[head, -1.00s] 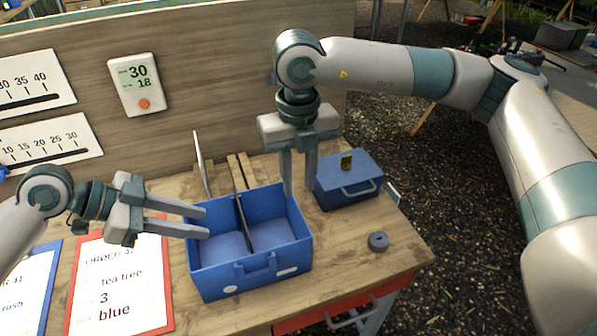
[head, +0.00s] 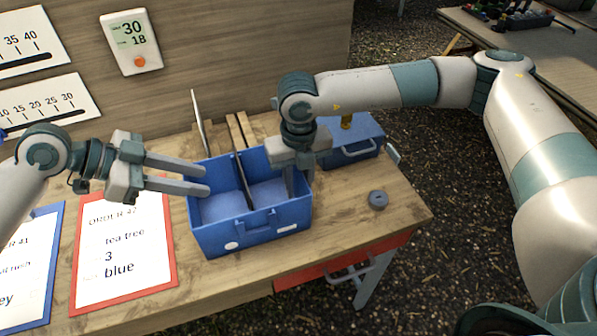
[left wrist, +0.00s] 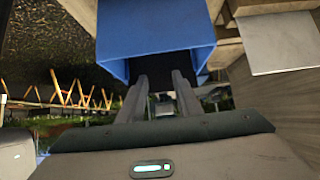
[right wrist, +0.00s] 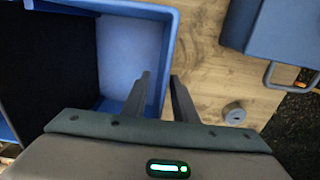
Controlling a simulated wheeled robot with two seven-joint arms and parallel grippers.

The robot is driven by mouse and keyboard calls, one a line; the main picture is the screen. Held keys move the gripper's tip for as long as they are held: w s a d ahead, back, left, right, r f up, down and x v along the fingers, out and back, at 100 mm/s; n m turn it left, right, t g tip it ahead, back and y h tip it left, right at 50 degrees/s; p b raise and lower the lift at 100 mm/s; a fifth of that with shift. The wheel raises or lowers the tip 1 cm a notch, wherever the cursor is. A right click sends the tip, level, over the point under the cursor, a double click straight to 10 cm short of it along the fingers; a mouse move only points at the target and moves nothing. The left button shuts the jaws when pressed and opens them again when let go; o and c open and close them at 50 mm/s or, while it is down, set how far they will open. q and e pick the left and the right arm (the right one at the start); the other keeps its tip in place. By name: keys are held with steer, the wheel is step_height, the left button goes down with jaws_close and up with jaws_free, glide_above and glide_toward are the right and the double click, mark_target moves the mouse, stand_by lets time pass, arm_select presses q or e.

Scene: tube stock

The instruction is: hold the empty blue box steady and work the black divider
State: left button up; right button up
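The open blue box (head: 255,226) stands on the wooden table and looks empty. The black divider (head: 244,181) stands upright in it, running front to back near the middle; it also shows as a dark panel in the right wrist view (right wrist: 50,60). My left gripper (head: 207,179) is open at the box's left wall, fingers level; I cannot tell whether they touch it. My right gripper (right wrist: 162,80) points down at the box's right wall, fingers apart, one inside and one outside. In the head view its fingertips are partly hidden by the box.
A closed blue box (head: 352,140) stands at the back right. A grey ring (head: 377,200) lies near the table's right side. Red-framed order card (head: 122,245) lies left of the box. Wooden slats (head: 240,128) and a thin upright panel (head: 198,122) stand behind it.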

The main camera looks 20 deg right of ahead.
steer(key=shift+f, duration=0.5)
